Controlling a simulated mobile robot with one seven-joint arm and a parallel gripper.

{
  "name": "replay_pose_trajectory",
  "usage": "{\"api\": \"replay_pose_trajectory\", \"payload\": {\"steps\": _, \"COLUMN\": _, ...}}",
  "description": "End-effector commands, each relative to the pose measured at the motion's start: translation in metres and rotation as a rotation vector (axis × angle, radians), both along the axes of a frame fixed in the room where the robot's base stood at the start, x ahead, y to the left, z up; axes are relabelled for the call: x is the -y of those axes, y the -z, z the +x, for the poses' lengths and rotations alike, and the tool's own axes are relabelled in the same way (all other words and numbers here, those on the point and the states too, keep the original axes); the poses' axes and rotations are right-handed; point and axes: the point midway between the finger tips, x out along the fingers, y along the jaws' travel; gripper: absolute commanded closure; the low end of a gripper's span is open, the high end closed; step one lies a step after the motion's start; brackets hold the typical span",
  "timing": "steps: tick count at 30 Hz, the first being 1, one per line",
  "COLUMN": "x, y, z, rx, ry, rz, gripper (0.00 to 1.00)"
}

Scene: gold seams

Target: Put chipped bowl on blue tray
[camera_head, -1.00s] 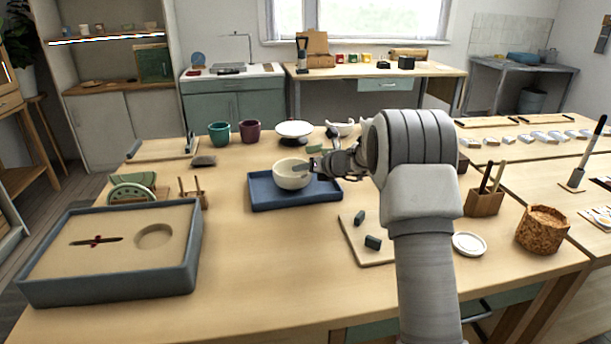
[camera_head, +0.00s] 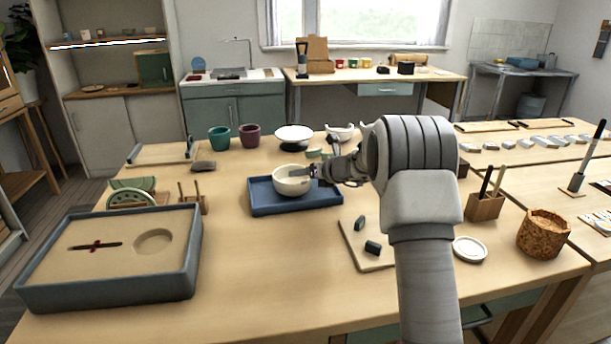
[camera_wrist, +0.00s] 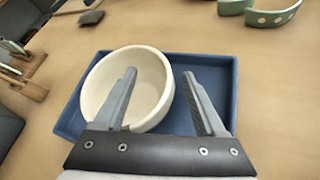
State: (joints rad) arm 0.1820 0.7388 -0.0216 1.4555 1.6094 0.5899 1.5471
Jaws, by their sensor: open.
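The cream bowl (camera_head: 291,180) sits on the blue tray (camera_head: 262,206) near its middle in the head view. My gripper (camera_head: 309,172) is at the bowl's right side. In the wrist view my gripper (camera_wrist: 160,75) is open, with the left finger over the inside of the bowl and the right finger outside it, so the near right wall lies between them. I cannot make out a chip on the rim.
A teal cup (camera_head: 219,139), a purple cup (camera_head: 250,135) and a white dish (camera_head: 294,137) stand behind the tray. A sand tray (camera_head: 108,292) is at front left. A small board (camera_head: 370,262) with dark blocks lies at front right of the blue tray.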

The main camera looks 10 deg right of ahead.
Motion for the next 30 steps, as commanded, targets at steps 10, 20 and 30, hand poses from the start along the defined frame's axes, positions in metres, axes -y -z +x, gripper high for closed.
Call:
{"api": "replay_pose_trajectory", "payload": {"steps": 10, "x": 0.029, "y": -0.036, "z": -0.053, "rx": 0.002, "ry": 0.003, "rz": 0.000, "gripper": 0.27}}
{"api": "replay_pose_trajectory", "payload": {"steps": 20, "x": 0.047, "y": -0.056, "z": -0.090, "rx": 0.002, "ry": 0.000, "rz": -0.002, "gripper": 0.27}}
{"api": "replay_pose_trajectory", "payload": {"steps": 30, "x": -0.016, "y": -0.109, "z": -0.165, "rx": 0.150, "ry": -0.404, "rz": -0.420, "gripper": 0.27}}
